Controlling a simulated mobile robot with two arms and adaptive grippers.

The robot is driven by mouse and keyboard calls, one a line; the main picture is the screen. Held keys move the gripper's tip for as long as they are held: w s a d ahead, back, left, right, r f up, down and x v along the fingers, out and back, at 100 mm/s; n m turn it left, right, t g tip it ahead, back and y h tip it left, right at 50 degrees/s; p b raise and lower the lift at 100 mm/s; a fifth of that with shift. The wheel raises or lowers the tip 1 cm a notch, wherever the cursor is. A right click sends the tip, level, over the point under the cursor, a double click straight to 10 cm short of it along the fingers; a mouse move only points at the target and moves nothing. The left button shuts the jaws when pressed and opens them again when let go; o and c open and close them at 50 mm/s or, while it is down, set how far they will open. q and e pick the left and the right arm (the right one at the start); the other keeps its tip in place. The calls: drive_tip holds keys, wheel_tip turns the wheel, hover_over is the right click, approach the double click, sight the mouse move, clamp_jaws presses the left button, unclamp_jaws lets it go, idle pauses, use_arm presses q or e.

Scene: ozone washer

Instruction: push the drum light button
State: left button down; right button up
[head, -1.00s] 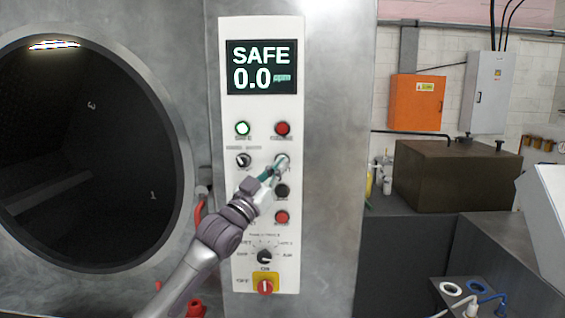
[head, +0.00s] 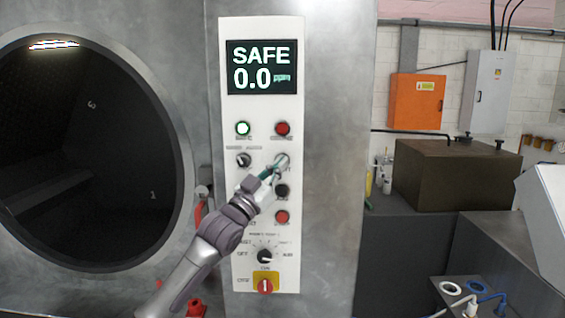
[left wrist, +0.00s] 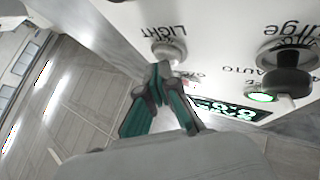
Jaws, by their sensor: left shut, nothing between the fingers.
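The drum light button is the pale round button (left wrist: 168,51) beside the upside-down "LIGHT" label in the left wrist view. In the head view it (head: 282,158) sits in the right column of the white control panel (head: 233,205), below a red button. My left gripper (left wrist: 160,72) has its green fingers shut and empty. Its tips are right at the button and overlap its edge in the wrist view. Whether they touch it I cannot tell. In the head view the left gripper (head: 276,168) reaches up from the lower left and covers part of the panel. My right gripper is not in view.
A black knob (left wrist: 288,75) stands out from the panel near the fingers. A lit green button (head: 243,128), red buttons and a yellow-backed red switch (head: 265,285) share the panel. The round drum opening (head: 90,150) is at the left.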

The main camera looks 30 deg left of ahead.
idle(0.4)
use_arm(q)
drive_tip(key=shift+s+d, duration=0.45)
drive_tip(key=shift+s, duration=0.3)
drive_tip(key=shift+s+d+b, duration=0.1)
drive_tip(key=shift+s+d, duration=0.4)
drive_tip(key=shift+s, duration=0.35)
drive_tip(key=shift+s+d+b, duration=0.15)
drive_tip(key=shift+s+d, duration=0.4)
drive_tip(key=shift+s, duration=0.3)
drive_tip(key=shift+s+d+b, duration=0.1)
drive_tip(key=shift+s+d, duration=0.4)
drive_tip(key=shift+s, duration=0.35)
